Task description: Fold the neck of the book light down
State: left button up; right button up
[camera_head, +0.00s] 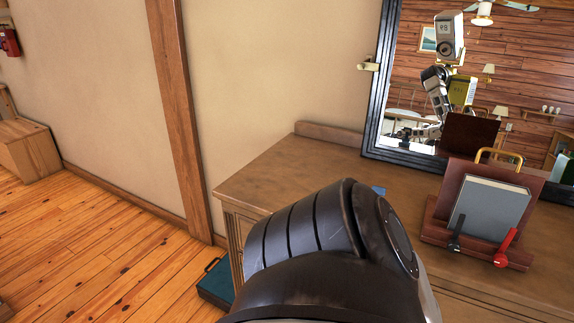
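A reddish-brown wooden book stand (437,226) stands on the dresser at the right, below the mirror. A grey book (490,208) leans upright on it. A brass-yellow arched piece (500,154) rises from the top of the stand's back; I cannot tell whether it is the book light's neck. A black lever-like piece (455,237) and a red one (506,246) sit at the stand's front, before the book's lower edge. Neither gripper shows; a dark link of my arm fills the bottom middle and hides part of the dresser.
A black-framed mirror (377,85) stands behind, reflecting me. A teal case (215,284) lies on the floor beside the dresser. Floor at left is open.

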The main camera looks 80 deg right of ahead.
aim_at(381, 191)
jog(key=k, duration=1.3)
jog(key=z, duration=0.3)
